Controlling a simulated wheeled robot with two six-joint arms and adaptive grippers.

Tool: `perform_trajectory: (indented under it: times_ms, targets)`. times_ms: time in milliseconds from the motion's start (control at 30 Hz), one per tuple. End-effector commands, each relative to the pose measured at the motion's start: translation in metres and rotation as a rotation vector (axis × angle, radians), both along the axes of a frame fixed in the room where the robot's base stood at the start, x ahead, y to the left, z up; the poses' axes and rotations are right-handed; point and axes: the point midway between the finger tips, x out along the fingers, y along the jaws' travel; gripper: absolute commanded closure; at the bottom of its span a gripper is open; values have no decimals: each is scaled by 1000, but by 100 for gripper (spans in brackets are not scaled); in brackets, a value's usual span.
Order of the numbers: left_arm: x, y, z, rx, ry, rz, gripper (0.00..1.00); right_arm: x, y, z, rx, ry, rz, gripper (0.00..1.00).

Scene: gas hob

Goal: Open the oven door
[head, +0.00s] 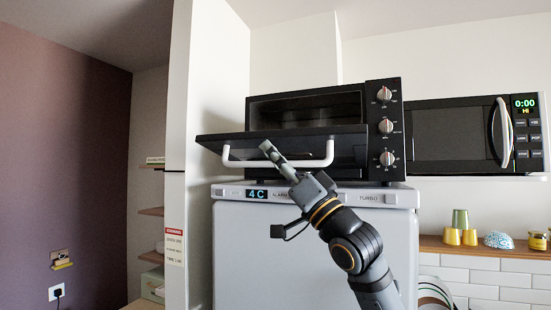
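The black toaster oven (392,105) stands on top of a white fridge, with its row of knobs on the right side. Its door (215,139) is hinged at the bottom and swung down and outward, nearly level, so the dark cavity (300,110) shows above it. The white handle (321,162) runs along the door's front edge. My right gripper (267,149) reaches up from below, its fingers crossing the middle of the handle bar. The fingers look narrow from this angle; I cannot tell whether they touch the handle or are parted. My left gripper is not in view.
The fridge (235,245) with a display strip stands under the oven. A microwave (450,135) is close on the right. A wooden shelf (480,249) with cups and a bowl (498,240) is at lower right. A white wall panel (208,80) stands left of the oven.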

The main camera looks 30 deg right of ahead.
Motion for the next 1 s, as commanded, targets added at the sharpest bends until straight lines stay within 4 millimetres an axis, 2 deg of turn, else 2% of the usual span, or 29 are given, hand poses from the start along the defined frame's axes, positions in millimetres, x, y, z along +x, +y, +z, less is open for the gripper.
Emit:
perform_trajectory:
  times_ms: [233,333,733,867,1000]
  targets:
    - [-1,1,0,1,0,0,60,-1,0,1,0,-1,0,64]
    - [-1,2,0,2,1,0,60,-1,0,7,3,-3,1,64]
    - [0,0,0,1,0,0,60,-1,0,86,2,-6,3,64]
    - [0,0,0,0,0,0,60,-1,0,98,1,-6,3,64]
    - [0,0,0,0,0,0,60,-1,0,102,-1,-6,3,64]
